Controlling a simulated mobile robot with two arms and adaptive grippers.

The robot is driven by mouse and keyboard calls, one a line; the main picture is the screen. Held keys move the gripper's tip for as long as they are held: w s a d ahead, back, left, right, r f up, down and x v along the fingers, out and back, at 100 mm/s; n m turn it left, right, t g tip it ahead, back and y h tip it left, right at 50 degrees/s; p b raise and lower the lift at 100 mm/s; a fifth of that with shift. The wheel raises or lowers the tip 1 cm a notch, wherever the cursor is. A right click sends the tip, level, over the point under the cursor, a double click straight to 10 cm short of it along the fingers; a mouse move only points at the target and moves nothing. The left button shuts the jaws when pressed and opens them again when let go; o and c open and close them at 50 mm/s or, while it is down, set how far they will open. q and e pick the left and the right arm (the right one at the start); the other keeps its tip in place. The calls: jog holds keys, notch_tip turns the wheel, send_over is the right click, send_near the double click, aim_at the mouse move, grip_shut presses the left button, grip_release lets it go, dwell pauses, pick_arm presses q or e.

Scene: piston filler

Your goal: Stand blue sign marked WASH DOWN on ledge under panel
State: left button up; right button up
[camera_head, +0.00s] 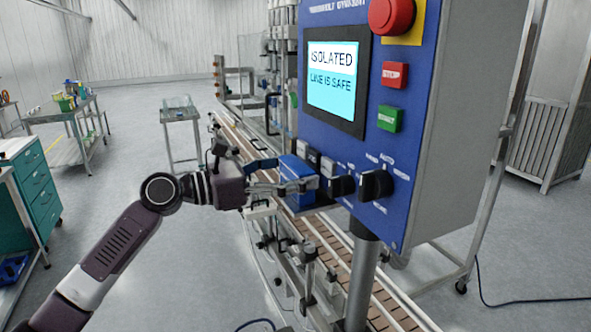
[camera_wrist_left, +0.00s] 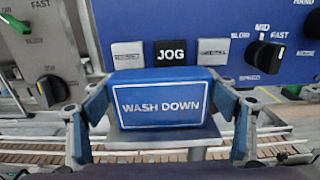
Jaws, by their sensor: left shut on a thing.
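The blue WASH DOWN sign (camera_wrist_left: 162,100) is upright between the fingers of my left gripper (camera_wrist_left: 160,108), its white lettering facing the wrist camera. In the head view the sign (camera_head: 296,172) is at the panel's lower left, with my left gripper (camera_head: 284,176) shut on it. The grey ledge (camera_wrist_left: 165,139) shows just below the sign in the wrist view. The sign's bottom edge is at or just above it; I cannot tell whether they touch. The blue control panel (camera_head: 420,130) is right behind the sign. My right gripper is not in view.
The black selector knob (camera_head: 376,184) juts out right of the sign, and the JOG button (camera_wrist_left: 171,53) sits above it. A conveyor (camera_head: 325,240) runs below. A teal cabinet (camera_head: 38,190) and a side table (camera_head: 65,115) stand at the left, with open floor between.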

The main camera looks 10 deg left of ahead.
pick_arm(q)
jog(key=o, duration=1.2)
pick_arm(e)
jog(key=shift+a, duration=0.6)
pick_arm(q)
jog(key=shift+a, duration=0.15)
jog(key=shift+b+v, duration=1.95)
jog(key=shift+v, duration=3.95)
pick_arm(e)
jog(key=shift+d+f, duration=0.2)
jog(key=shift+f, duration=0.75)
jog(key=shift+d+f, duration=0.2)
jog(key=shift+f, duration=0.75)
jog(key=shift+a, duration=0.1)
